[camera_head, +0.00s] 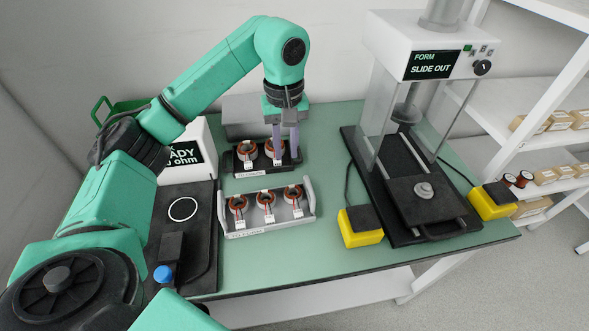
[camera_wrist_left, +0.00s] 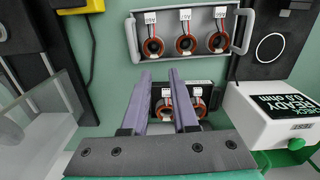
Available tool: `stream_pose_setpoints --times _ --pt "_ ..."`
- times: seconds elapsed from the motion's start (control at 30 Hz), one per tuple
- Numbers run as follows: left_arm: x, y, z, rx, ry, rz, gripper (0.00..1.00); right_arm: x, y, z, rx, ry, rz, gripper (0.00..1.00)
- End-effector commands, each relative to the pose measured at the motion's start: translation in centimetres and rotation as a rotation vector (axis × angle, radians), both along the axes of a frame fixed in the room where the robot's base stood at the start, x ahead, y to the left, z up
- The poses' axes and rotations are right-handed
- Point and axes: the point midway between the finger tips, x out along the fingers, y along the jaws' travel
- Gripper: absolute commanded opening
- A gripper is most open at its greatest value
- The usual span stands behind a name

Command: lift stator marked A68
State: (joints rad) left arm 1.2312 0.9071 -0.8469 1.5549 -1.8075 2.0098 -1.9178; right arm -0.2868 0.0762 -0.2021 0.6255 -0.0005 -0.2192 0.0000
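A dark tray (camera_head: 236,172) at the back middle of the table holds two copper-wound stators with white tags, a left one (camera_head: 246,151) and a right one (camera_head: 275,150). A grey tray (camera_head: 272,227) in front holds three more stators (camera_head: 265,200). In the left wrist view, one stator (camera_wrist_left: 165,108) shows in the gap between the fingers (camera_wrist_left: 162,74); contact cannot be told. My right gripper is out of view.
A press (camera_head: 415,130) stands on the right, with yellow-and-black boxes (camera_head: 361,230) beside it. A white resistance tester (camera_head: 190,150) and a black fixture (camera_head: 199,240) are at left.

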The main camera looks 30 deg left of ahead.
Motion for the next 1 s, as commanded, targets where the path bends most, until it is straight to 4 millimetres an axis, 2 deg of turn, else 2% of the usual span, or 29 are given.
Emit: stream_pose_setpoints --times 0.13,0.3,0.4,0.57,0.67,0.73,0.83,1.0 --pt "-0.1 0.0 -1.9 0.0 0.006 -0.002 0.27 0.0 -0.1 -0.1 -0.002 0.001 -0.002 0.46" --pt "-0.2 0.0 -6.0 0.0 0.006 0.0 0.27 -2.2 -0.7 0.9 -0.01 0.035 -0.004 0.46" --pt "-0.2 0.0 -8.1 0.0 0.004 0.0 0.27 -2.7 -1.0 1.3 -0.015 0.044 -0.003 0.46" --pt "-0.2 0.1 -10.0 0.0 0.004 -0.001 0.27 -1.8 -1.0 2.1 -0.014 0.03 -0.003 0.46" --pt "-0.2 0.3 -11.8 0.0 0.006 0.001 0.27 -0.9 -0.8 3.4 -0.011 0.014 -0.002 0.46" --pt "-0.2 0.3 -13.3 -0.001 0.004 0.0 0.27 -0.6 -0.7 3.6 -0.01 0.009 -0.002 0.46" --pt "-0.2 0.3 -14.4 -0.001 0.001 -0.001 0.27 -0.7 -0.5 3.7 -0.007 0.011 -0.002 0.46" --pt "-0.1 0.3 -14.6 0.0 0.0 -0.001 0.27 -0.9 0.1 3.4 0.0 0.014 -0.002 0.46"
